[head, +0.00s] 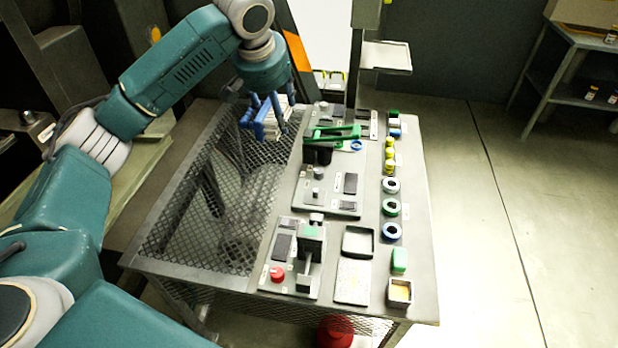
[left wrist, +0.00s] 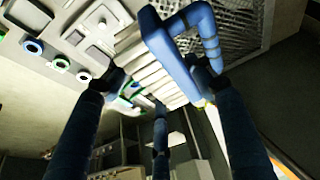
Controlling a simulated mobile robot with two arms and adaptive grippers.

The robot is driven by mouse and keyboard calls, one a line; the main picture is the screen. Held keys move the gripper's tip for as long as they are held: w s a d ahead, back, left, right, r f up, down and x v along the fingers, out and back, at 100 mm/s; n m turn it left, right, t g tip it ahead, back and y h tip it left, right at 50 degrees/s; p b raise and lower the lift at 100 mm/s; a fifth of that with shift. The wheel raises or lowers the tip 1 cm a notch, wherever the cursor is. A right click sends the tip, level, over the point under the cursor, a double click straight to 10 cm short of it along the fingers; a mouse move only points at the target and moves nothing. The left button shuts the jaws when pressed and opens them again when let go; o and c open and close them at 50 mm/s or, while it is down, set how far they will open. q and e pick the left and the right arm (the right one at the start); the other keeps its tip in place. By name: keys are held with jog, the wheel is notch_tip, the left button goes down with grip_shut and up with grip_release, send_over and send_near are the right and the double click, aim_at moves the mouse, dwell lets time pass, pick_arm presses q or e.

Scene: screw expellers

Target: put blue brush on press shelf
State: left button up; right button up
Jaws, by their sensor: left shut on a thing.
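The blue brush (head: 259,128) has a blue loop handle and a pale ribbed block. It hangs above the far end of the mesh tray. My left gripper (head: 268,108) is shut on the brush from above. In the left wrist view the blue handle (left wrist: 178,55) and the pale block (left wrist: 147,70) lie between the dark fingers (left wrist: 155,88). The exact contact is partly hidden. A small pale shelf (head: 387,57) on the upright post, right of and behind the gripper, may be the press shelf. My right gripper is not in view.
The grey table has a sunken mesh tray (head: 165,235) at left. Green-handled clamps (head: 335,132), coloured rings (head: 391,208), a red button (head: 277,273) and small boxes stand on its right side. Open floor lies right of the table. A rack (head: 560,85) stands far right.

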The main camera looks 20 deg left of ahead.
pick_arm(q)
jog(key=a+f, duration=0.3)
jog(key=shift+w+a+f, duration=0.2)
jog(key=shift+w+f, duration=0.1)
jog(key=shift+f, duration=0.05)
notch_tip(320, 180, down, 13)
jog(key=shift+d+f, duration=0.1)
jog(key=shift+f, duration=0.1)
send_over(277, 181)
jog(key=s, duration=0.2)
jog(key=shift+d+f, duration=0.15)
jog(key=shift+f, duration=1.1)
jog(key=shift+d+f, duration=0.1)
jog(key=shift+f, duration=1.1)
jog(key=shift+f, duration=0.15)
jog(key=o, duration=1.2)
jog(key=shift+o, duration=0.2)
